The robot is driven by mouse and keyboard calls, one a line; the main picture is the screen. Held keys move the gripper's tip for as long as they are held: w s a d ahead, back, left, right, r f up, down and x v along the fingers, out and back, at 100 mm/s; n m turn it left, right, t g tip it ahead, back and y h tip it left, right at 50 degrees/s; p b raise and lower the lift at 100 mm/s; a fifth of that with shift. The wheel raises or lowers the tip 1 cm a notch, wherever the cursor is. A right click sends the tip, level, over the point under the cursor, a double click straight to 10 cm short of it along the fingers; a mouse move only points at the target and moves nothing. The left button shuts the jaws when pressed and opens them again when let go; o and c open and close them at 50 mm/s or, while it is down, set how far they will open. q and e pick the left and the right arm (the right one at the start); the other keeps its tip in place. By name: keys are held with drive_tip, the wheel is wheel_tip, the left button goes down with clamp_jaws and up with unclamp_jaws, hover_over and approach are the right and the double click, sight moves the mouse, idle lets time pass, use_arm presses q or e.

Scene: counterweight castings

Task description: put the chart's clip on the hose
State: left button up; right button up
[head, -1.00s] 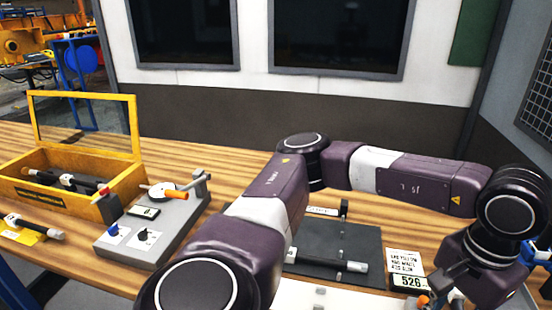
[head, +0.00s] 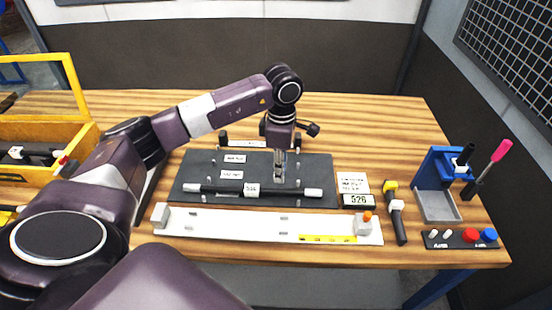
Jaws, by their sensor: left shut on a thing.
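My left gripper (head: 280,178) points down over the dark board (head: 315,170), just behind the black hose. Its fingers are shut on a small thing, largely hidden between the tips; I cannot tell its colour. The hose (head: 290,193), a black bar with pale ends and a white number label in its middle, lies across the front of the board. I cannot tell whether the fingers touch it. The chart, a white card (head: 353,182) with small text, stands right of the board over a dark plate reading 526. My right gripper is not in view.
A white rail (head: 250,224) lies in front. A blue stand (head: 437,166), a pink-handled tool (head: 500,152) and a button box (head: 462,238) are at right. A yellow crate (head: 75,150) is at left.

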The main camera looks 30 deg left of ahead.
use_arm(q)
drive_tip(key=shift+a+f+n, duration=0.35)
drive_tip(key=shift+a+n, duration=0.35)
drive_tip(key=shift+n, duration=0.1)
drive_tip(key=shift+d, duration=0.1)
drive_tip(key=shift+f+b, duration=0.3)
drive_tip(key=shift+b, duration=0.15)
drive_tip(key=shift+f+b, duration=1.95)
drive_tip(key=shift+f, duration=0.45)
drive_tip(key=shift+b, duration=0.45)
